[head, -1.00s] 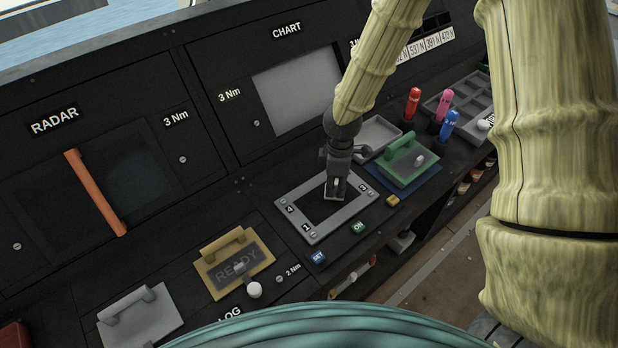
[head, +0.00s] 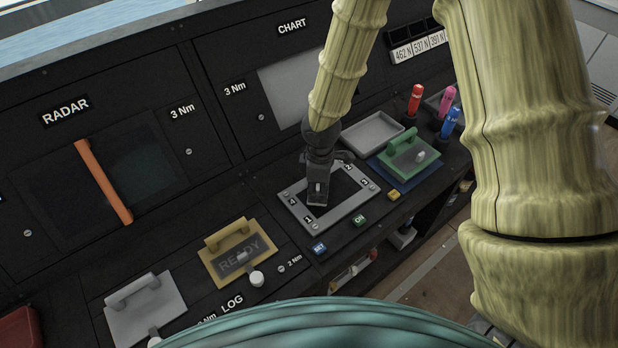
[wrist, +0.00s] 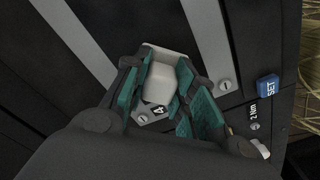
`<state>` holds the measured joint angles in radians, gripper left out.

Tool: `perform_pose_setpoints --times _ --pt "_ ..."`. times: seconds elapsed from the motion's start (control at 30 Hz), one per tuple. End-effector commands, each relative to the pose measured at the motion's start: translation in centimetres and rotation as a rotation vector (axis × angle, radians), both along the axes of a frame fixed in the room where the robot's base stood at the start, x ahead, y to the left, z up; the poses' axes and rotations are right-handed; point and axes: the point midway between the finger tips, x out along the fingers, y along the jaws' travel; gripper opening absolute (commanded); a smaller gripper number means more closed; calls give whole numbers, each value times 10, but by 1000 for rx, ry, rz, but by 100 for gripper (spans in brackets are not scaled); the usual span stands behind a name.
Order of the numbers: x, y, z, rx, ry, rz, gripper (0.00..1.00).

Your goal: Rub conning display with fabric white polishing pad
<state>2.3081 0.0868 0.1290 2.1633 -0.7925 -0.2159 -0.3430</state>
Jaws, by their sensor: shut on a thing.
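The conning display (head: 346,188) is a dark screen in a grey frame with numbered corners, set in the sloping console. My gripper (head: 318,198) points down over the left part of this screen. In the wrist view my gripper (wrist: 158,92) is shut on the white polishing pad (wrist: 160,75), a small pale block between its teal-lined fingers. The pad is beside the corner of the frame marked 4. The pad's underside is hidden, so I cannot tell whether it touches the display.
A green-handled block (head: 408,155) on a blue mat and a grey tray (head: 372,132) lie right of the display. Red (head: 415,98), pink and blue markers stand beyond. A yellow READY plate (head: 237,255) and a grey handled plate (head: 145,305) are left. An orange bar (head: 104,182) crosses the radar screen.

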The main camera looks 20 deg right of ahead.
Motion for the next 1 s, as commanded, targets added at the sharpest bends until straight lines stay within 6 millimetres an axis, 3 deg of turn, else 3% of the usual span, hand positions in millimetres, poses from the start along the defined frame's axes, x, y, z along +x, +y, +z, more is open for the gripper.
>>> perform_pose_setpoints --times 0.27,0.4,1.0 --pt "-4 20 -5 -3 1 -4 7" --pt "-3 22 21 2 -3 -7 7" --pt "-4 21 73 0 -1 -7 7"
